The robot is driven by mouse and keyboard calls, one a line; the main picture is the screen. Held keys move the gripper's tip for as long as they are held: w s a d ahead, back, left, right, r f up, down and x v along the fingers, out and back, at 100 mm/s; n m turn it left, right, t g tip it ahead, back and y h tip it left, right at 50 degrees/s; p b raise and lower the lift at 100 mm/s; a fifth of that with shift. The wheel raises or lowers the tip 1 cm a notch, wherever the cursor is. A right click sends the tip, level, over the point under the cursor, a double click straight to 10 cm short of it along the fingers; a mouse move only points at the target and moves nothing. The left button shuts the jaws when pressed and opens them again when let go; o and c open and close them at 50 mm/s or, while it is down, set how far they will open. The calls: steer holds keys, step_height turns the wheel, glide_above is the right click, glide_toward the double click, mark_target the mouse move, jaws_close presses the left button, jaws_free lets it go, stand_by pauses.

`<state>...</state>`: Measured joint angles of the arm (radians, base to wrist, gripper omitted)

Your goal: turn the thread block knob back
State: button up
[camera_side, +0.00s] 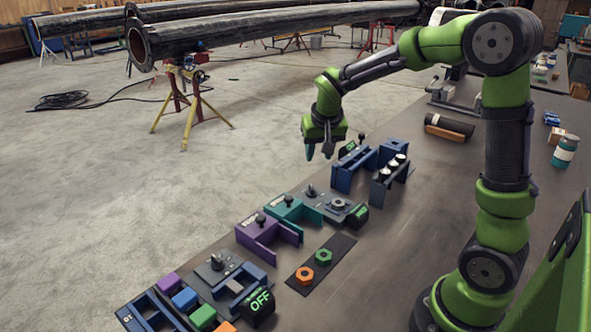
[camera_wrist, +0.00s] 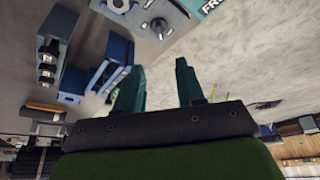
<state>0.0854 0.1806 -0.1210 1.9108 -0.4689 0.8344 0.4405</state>
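A grey plate (camera_side: 325,206) on the bench carries a dark upright knob (camera_side: 310,191) and a ring-shaped metal part (camera_side: 338,204); it looks like the thread block, though I read no such label. In the wrist view a round knob (camera_wrist: 159,26) on a grey plate (camera_wrist: 137,40) shows near the top edge. Which way the knob is turned is too small to tell. My gripper (camera_side: 318,156) hangs above the far side of the bench, apart from the knob and beyond it. Its two teal fingers (camera_wrist: 158,78) are spread, with nothing between them.
A teal block (camera_side: 290,209) and a purple block (camera_side: 268,231), each with a knob, stand nearer the camera. Blue blocks (camera_side: 354,172) and a rack with white-topped pieces (camera_side: 390,176) stand beyond the plate. A lit green display (camera_side: 357,215) adjoins it.

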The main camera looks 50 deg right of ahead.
mark_target(312, 187)
steer(key=x, duration=1.5)
steer(key=shift+s+a, duration=0.1)
steer(key=shift+s, duration=0.05)
steer(key=shift+c, duration=0.3)
jaws_close()
